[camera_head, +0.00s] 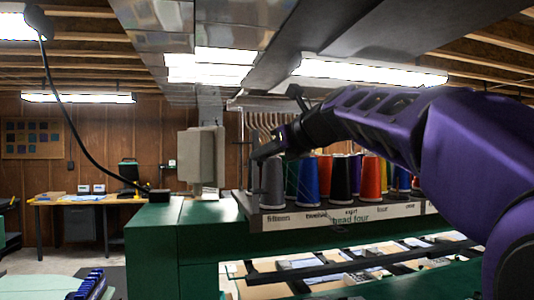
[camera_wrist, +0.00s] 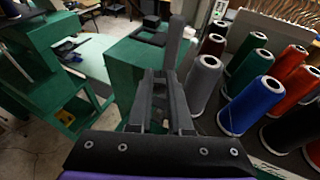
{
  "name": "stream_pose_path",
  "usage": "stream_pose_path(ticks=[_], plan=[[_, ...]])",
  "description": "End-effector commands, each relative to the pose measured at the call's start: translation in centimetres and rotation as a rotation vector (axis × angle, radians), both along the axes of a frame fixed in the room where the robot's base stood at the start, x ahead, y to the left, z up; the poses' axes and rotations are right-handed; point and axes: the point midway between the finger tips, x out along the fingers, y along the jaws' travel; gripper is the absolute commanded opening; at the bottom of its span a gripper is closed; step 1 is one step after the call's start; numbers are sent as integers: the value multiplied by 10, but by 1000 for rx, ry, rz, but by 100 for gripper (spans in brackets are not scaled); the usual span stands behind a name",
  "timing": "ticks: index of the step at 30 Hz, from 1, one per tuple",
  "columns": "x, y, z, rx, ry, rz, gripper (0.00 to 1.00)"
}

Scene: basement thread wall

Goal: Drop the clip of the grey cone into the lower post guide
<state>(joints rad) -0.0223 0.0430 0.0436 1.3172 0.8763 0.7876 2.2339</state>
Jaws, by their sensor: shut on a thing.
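The grey cone (camera_head: 272,186) stands at the left end of the front row on the rack. In the wrist view the grey cone (camera_wrist: 204,78) is just right of my fingers, upright and apart from them. My gripper (camera_head: 262,154) is above the grey cone's top in the head view. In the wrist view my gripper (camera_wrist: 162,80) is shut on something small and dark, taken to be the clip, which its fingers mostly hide. An upright grey bar (camera_wrist: 176,42) rises just beyond the fingertips; I cannot tell whether it is the guide post. The lower post guide cannot be made out.
Blue (camera_head: 309,180), black (camera_head: 341,178) and red (camera_head: 370,178) cones stand close to the right on the rack. Pale hooked arms (camera_head: 266,124) hang above them. The green cabinet top (camera_head: 207,211) to the left is mostly clear.

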Motion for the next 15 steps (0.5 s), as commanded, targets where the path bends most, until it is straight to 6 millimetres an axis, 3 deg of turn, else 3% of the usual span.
stream_pose_path(ticks=[8,15], plan=[[0,0,-5,-1,1,0,0],[0,0,-29,0,1,0,0]])
